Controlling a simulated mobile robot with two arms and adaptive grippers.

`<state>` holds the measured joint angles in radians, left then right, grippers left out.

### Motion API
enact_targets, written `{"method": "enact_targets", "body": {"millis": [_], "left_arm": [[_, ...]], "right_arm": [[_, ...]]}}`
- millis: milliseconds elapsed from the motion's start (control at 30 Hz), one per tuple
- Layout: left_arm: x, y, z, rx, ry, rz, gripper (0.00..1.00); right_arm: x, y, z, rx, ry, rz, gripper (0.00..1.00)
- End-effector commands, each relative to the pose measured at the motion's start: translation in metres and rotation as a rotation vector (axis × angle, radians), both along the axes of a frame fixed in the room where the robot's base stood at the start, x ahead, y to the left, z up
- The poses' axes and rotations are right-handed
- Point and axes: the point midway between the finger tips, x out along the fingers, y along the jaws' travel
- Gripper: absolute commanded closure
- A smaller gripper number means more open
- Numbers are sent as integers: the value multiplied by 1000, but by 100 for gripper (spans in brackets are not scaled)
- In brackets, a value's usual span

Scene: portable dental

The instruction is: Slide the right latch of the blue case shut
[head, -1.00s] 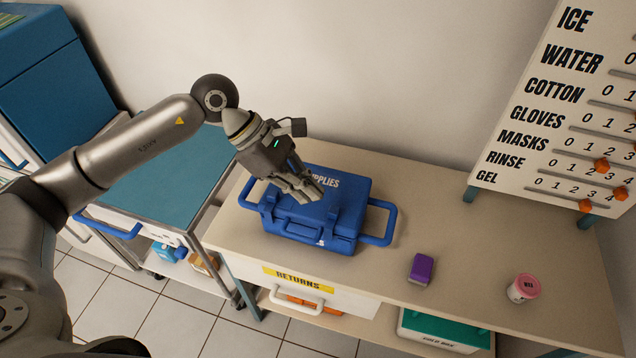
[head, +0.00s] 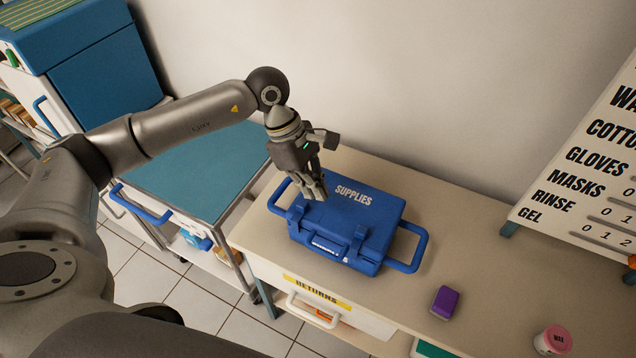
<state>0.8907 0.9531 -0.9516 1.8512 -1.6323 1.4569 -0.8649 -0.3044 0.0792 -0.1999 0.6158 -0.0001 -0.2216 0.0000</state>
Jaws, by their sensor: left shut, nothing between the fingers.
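The blue case (head: 375,212), marked SUPPLIES, sits on the counter with its lid down. Its right latch (head: 357,240) is a blue tab at the right of the front face. I cannot tell whether it is fully shut. A similar left latch (head: 294,214) is at the left of the front. My left gripper (head: 318,194) is shut and empty. It points down at the lid's left part, left of the label and away from the right latch. I cannot tell whether the fingertips touch the lid. My right gripper is not in view.
The case has blue side handles, one on the right (head: 421,250). A purple block (head: 444,302) and a pink-lidded jar (head: 553,341) stand on the counter (head: 480,240) to the right. A scoreboard (head: 590,180) stands at the back right. A teal-topped cart (head: 205,175) stands left.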

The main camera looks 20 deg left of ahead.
Motion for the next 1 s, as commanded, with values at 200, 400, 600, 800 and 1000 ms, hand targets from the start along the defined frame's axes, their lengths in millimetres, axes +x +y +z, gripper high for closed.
{"method": "enact_targets", "body": {"millis": [200, 400, 600, 800, 1000], "left_arm": [[-3, -19, -41, -1, 5, -2, 100], [-3, -42, -59, -4, 1, -4, 100], [-3, -60, -62, -1, 1, -1, 100], [-4, -65, -63, 0, 0, 1, 100], [-3, -65, -64, 0, 0, 1, 100]], "right_arm": [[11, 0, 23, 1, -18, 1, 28], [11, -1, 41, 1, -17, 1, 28], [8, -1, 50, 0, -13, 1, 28], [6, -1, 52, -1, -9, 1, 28], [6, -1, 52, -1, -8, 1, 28]]}}
